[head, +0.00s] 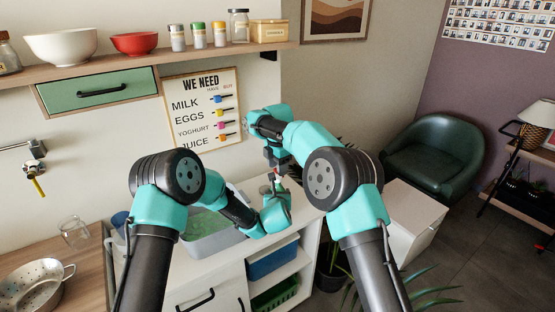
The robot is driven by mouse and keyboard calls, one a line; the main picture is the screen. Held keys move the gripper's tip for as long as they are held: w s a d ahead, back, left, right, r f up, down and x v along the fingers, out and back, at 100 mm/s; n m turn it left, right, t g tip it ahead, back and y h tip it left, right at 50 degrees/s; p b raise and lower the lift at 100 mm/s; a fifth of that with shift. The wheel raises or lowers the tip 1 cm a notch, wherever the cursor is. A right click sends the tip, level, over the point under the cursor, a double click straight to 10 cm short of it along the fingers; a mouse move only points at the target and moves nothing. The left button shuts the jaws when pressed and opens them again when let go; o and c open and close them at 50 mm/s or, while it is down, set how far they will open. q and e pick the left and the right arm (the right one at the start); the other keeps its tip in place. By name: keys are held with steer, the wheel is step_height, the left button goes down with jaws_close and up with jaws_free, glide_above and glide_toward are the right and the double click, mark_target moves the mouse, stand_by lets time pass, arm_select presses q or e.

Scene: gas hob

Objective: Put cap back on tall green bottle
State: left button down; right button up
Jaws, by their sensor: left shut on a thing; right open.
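My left gripper (275,188) is the lower one, at the right end of the white counter. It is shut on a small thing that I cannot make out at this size. My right gripper (276,166) is just above it, pointing down and open. A small pale and reddish spot shows between the two grippers; I cannot tell whether it is part of a bottle or a cap. I cannot pick out the tall green bottle or its cap; the arms cover much of this area.
A grey tub (205,246) with green inside stands on the white counter behind my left forearm. A glass jar (74,233) and a colander (33,287) are on the wooden counter at left. A wall shelf (190,54) holds bowls and jars. Blue and green bins sit below.

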steer(key=shift+f, duration=2.05)
steer(key=c, duration=0.9)
steer(key=o, duration=1)
steer(key=shift+c, duration=0.2)
steer(key=shift+r, duration=2.25)
steer(key=o, duration=0.6)
steer(key=shift+c, duration=0.2)
steer(key=shift+r, duration=0.15)
step_height(320, 180, up, 12)
